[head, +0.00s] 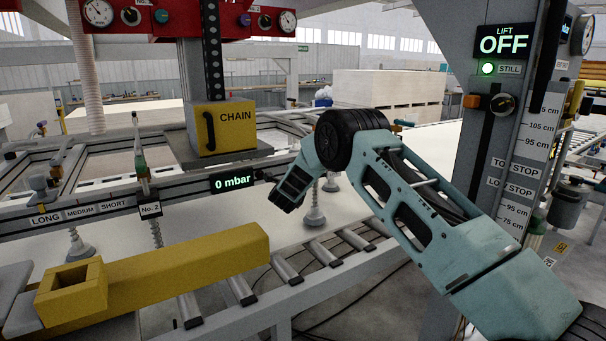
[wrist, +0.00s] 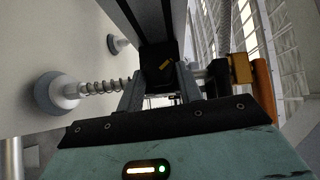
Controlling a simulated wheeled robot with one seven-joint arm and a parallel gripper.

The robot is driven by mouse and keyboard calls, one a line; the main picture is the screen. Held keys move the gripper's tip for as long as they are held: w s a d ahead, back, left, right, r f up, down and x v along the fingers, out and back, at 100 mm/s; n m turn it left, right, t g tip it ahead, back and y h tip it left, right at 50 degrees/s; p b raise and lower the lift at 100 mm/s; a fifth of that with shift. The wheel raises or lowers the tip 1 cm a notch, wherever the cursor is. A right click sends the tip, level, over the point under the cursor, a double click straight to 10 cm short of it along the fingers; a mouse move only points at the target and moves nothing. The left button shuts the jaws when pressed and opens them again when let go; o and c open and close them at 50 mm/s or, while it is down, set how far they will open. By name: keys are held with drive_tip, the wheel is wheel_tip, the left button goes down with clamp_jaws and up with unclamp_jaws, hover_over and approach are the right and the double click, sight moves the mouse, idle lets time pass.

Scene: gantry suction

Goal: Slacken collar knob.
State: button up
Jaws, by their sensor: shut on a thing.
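In the wrist view, my gripper (wrist: 160,90) has its two grey fingers on either side of a dark part. A black block with a small yellow mark (wrist: 166,64) sits at the fingertips; it looks like the collar or its knob, but the knob's shape is mostly hidden. A sprung stem (wrist: 102,87) runs left from there to a grey suction cup (wrist: 56,92). In the head view, my gripper (head: 292,188) is at the gantry's rail, above a suction cup (head: 315,214); its fingertips and the knob are hidden by my arm.
A yellow beam (head: 160,275) crosses the front left. A yellow CHAIN box (head: 222,130) hangs near the middle. A display (head: 232,183) reads 0 mbar. The mast panel (head: 503,41) reads LIFT OFF and STILL. In the wrist view, an orange part (wrist: 264,85) stands close at right.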

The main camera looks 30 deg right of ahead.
drive_tip(key=n+g+p, duration=0.1)
drive_tip(key=p, duration=0.2)
drive_tip(key=n+g+y+p, duration=0.1)
drive_tip(key=g+p, duration=0.1)
drive_tip(key=p, duration=0.1)
drive_tip(key=r+n+g+y+p, duration=0.1)
drive_tip(key=n+p, duration=0.1)
drive_tip(key=p, duration=0.1)
drive_tip(key=shift+w+g+p, duration=0.2)
drive_tip(key=shift+g+p, duration=0.1)
drive_tip(key=shift+p, duration=0.05)
drive_tip(key=o, duration=1)
drive_tip(key=shift+a, duration=0.1)
drive_tip(key=b+v, duration=0.5)
drive_tip(key=v, duration=1.2)
drive_tip(key=shift+s+a, duration=0.1)
drive_tip(key=shift+s, duration=0.05)
